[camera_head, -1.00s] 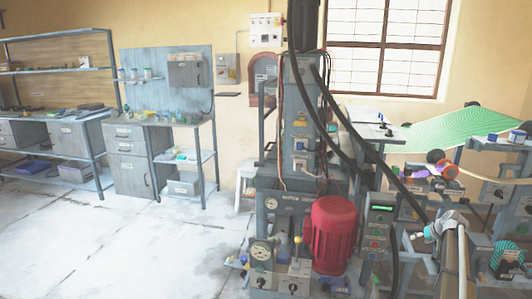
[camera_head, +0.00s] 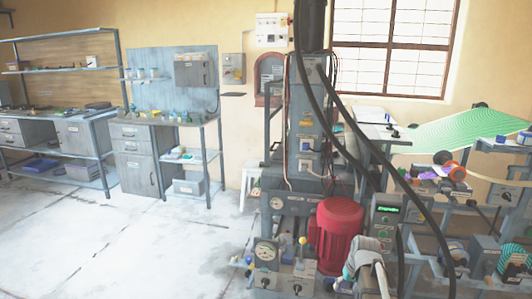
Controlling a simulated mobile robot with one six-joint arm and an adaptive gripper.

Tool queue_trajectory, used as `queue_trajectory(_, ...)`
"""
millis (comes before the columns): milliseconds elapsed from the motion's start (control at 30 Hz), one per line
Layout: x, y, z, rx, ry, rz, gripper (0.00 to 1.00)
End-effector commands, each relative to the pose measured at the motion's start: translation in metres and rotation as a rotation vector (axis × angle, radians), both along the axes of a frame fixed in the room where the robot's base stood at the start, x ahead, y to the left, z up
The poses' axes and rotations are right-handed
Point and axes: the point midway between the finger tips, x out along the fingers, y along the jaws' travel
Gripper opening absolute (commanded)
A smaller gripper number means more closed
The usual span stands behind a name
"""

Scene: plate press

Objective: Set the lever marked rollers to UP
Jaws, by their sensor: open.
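A lever with a yellow ball knob (camera_head: 303,241) stands roughly upright on a small grey box (camera_head: 298,274) at the front of the machine. No marking on it is readable, so I cannot tell whether it is the lever marked rollers. My arm (camera_head: 366,256) rises from the bottom edge, right of this lever, and shows a pale joint with a teal cap. It appears in front of the machine and apart from the lever. My gripper is not visible.
A red motor (camera_head: 338,235) stands just right of the lever, with a round gauge (camera_head: 265,251) to its left. Black hoses (camera_head: 350,115) hang down over the machine. A panel with a green display (camera_head: 387,209) stands to the right. The floor (camera_head: 150,245) at left is clear.

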Motion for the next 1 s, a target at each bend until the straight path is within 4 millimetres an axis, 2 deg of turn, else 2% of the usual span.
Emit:
queue_trajectory(33, -0.023, 0.019, -0.001, -0.015, 0.021, 0.012, 0.77)
queue_trajectory(200, -0.067, 0.055, -0.003, -0.062, 0.080, 0.027, 0.77)
queue_trajectory(567, -0.131, 0.093, -0.004, -0.137, 0.150, 0.042, 0.77)
queue_trajectory(1000, -0.128, 0.093, 0.053, -0.138, 0.151, 0.040, 0.77)
